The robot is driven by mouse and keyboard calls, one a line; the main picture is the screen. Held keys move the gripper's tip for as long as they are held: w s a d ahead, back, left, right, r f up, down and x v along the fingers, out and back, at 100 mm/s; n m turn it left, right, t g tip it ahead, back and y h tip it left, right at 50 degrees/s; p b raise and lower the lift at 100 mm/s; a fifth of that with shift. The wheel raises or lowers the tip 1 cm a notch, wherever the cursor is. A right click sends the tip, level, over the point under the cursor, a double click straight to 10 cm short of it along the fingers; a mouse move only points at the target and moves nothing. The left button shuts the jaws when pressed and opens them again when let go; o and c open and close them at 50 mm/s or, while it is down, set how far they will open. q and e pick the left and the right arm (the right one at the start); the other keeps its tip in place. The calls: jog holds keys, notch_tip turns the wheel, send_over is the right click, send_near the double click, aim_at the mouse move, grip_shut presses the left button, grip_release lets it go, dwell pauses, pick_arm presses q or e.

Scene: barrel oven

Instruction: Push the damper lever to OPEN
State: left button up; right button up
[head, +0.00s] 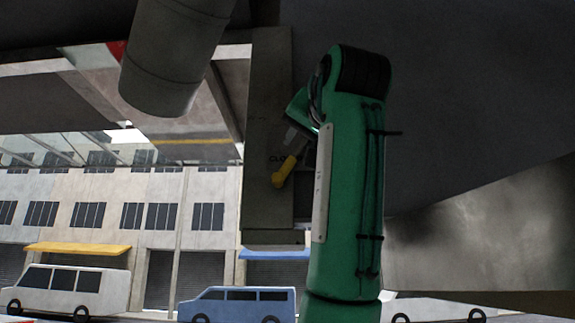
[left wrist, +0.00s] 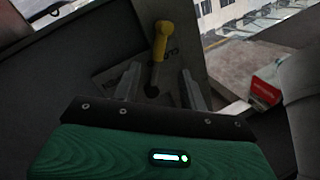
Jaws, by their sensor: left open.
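The damper lever (head: 287,172) is yellow and sits on a narrow grey plate (head: 268,215) in the head view. Lettering starting "CLO" shows beside it; the rest is hidden. In the left wrist view the yellow lever (left wrist: 161,42) stands ahead of the fingers, its lower end between them in the picture. My left gripper (head: 300,138) is by the lever, largely hidden behind my green forearm in the head view. In the left wrist view the left gripper (left wrist: 160,86) is open, one finger either side of the lever's line. Contact cannot be told. My right gripper is not visible.
A large dark grey surface (head: 470,90) fills the right of the head view. A thick grey cylinder (head: 172,60) hangs at upper left. A red and white box (left wrist: 268,85) is at the right in the left wrist view. Vans and buildings are in the background.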

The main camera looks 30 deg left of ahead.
aim_at(286, 170)
pick_arm(q)
jog(key=p+x, duration=0.5)
jog(key=x, duration=0.5)
jog(key=shift+w+a+r, duration=0.15)
jog(key=shift+a, duration=0.1)
jog(key=shift+p+x, duration=0.3)
jog(key=shift+x, duration=0.45)
jog(key=shift+w+f, duration=0.1)
jog(key=shift+f, duration=0.1)
grip_shut()
